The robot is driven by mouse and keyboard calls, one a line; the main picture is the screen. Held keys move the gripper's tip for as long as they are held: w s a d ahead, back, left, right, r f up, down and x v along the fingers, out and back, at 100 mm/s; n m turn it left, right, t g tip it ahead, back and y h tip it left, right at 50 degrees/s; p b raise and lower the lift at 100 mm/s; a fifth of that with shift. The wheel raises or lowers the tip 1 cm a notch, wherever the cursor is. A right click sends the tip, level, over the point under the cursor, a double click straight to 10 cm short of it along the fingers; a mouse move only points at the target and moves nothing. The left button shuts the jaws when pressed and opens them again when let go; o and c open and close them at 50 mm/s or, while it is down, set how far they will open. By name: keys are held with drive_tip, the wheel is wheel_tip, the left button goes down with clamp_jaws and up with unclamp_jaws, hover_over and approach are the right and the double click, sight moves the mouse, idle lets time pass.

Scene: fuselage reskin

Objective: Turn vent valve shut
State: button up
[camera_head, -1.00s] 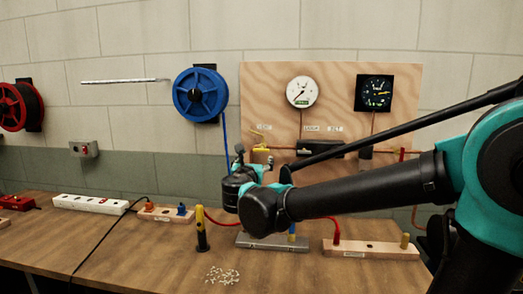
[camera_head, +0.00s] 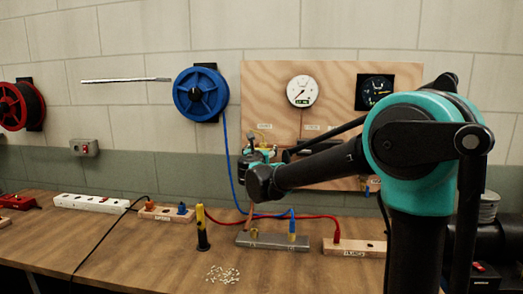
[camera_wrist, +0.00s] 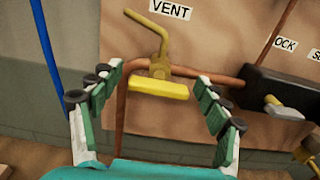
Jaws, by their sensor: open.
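The vent valve (camera_wrist: 165,70) is a brass-yellow fitting on a copper pipe under the VENT label (camera_wrist: 170,9) in the wrist view. A bent yellow lever (camera_wrist: 160,38) rises from it, curving up and left. A broad yellow bar (camera_wrist: 158,88) lies across its front, nearly level. My gripper (camera_wrist: 160,75) is open, with one green-padded finger on each side of the bar and visible gaps to both. In the head view my gripper (camera_head: 258,152) is at the board's lower left and hides the valve.
A blue hose (camera_wrist: 50,50) hangs on the left. The plywood board (camera_head: 340,85) carries gauges. Below are a grey block (camera_head: 270,241) and a yellow-black tool (camera_head: 202,228).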

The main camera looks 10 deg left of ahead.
drive_tip(key=c, duration=1.2)
drive_tip(key=m, duration=0.4)
drive_tip(key=shift+d+m, duration=0.1)
drive_tip(key=shift+m, duration=0.3)
drive_tip(key=m, duration=0.4)
drive_tip(key=shift+m, duration=0.3)
drive_tip(key=m, duration=0.4)
drive_tip(key=shift+d+f, duration=0.1)
drive_tip(key=shift+f, duration=0.05)
drive_tip(key=shift+m, duration=2.3)
drive_tip(key=shift+f, duration=0.1)
